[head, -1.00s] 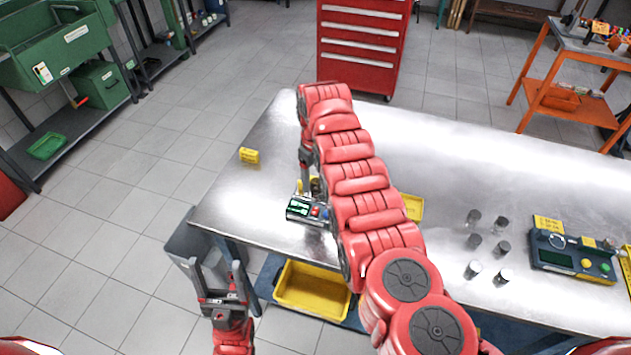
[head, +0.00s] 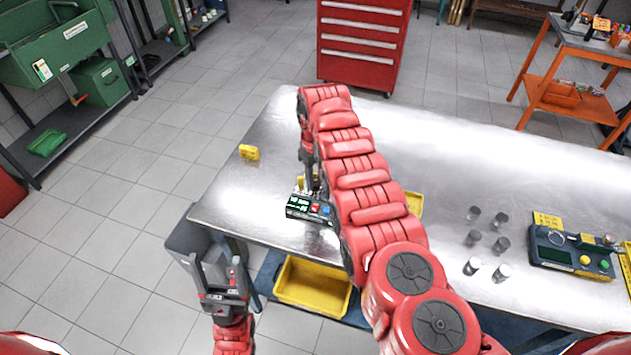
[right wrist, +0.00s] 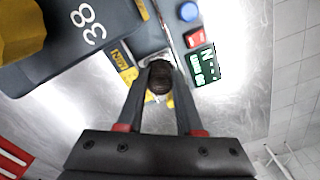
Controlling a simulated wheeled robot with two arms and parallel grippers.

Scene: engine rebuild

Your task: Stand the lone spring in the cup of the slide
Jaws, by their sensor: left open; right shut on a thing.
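My right gripper (right wrist: 158,76) is shut on a dark round piece (right wrist: 159,83), seen end-on in the right wrist view, which looks like the spring. The piece is between the fingertips, beside a small device (right wrist: 190,55) with a green display and red and blue buttons. In the head view the device (head: 309,208) stands near the table's front left edge, with my right gripper beside and partly behind my arm. The slide's cup is hidden or not clear; I cannot tell whether the spring touches it. My left gripper (head: 212,264) is open and empty off the table's front left corner.
Several small cylinders (head: 474,240) and another device (head: 572,257) stand at the right on the metal table (head: 230,205). A yellow bin (head: 312,288) is below the front edge.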

